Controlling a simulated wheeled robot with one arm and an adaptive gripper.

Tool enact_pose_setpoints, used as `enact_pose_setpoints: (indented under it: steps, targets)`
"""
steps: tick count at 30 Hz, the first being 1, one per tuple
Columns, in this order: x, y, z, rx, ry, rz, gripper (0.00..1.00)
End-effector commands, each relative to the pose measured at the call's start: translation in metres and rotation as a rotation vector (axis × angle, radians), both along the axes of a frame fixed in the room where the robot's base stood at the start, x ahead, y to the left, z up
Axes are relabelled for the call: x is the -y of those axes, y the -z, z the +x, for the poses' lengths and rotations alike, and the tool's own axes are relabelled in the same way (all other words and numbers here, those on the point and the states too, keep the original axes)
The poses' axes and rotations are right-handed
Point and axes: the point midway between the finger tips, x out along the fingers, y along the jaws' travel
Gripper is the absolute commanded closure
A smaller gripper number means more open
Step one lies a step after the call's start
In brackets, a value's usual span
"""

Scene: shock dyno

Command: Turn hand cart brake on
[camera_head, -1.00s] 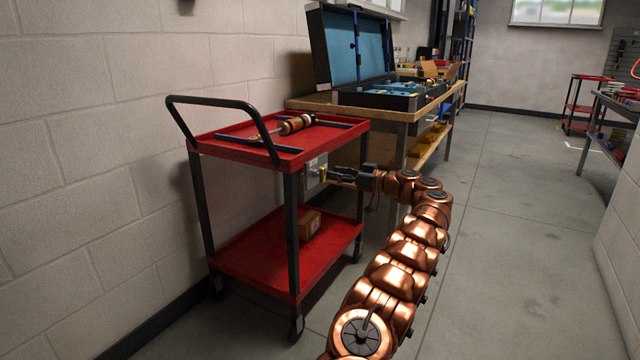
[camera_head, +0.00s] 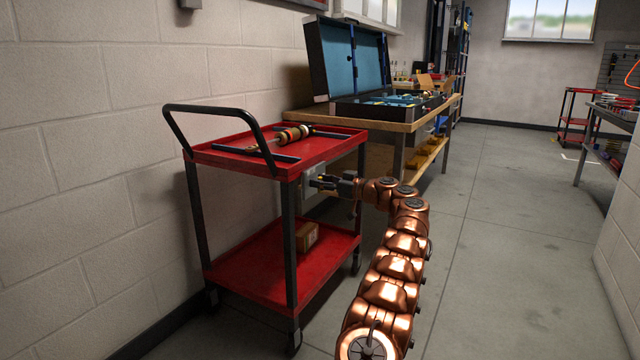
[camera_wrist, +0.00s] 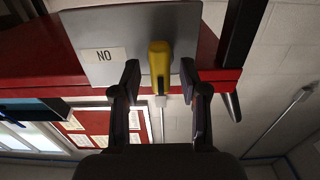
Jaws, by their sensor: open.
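The red two-shelf hand cart (camera_head: 232,155) stands by the left wall, with a black push handle. A yellow lever (camera_wrist: 160,55) sticks out from the plate in the wrist view. My gripper (camera_wrist: 160,70) is open. Its two fingertips stand on either side of the lever, with gaps visible on both sides. Whether the lever's end lies fully between the fingers is hard to tell.
A shock absorber (camera_head: 290,136) lies on the cart's top shelf and a small cardboard box (camera_head: 306,236) on the lower one. A wooden workbench (camera_head: 400,125) with an open case (camera_head: 350,60) stands just behind. The floor (camera_head: 500,250) to the right is clear.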

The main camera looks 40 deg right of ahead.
Motion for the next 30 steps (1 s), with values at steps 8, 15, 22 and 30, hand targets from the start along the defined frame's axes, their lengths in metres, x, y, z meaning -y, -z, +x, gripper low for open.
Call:
enact_pose_setpoints:
  steps: [8, 15, 22, 30]
  targets:
    - [-0.002, -0.0005, 0.0034, 0.001, -0.002, 0.0, 0.56]
    - [-0.0021, -0.0005, 0.0033, 0.001, -0.002, 0.0, 0.72]
    - [-0.0022, -0.0006, 0.0033, 0.001, -0.002, 0.0, 0.96]
    - [-0.0021, -0.0013, 0.0033, -0.001, -0.002, 0.008, 1.0]
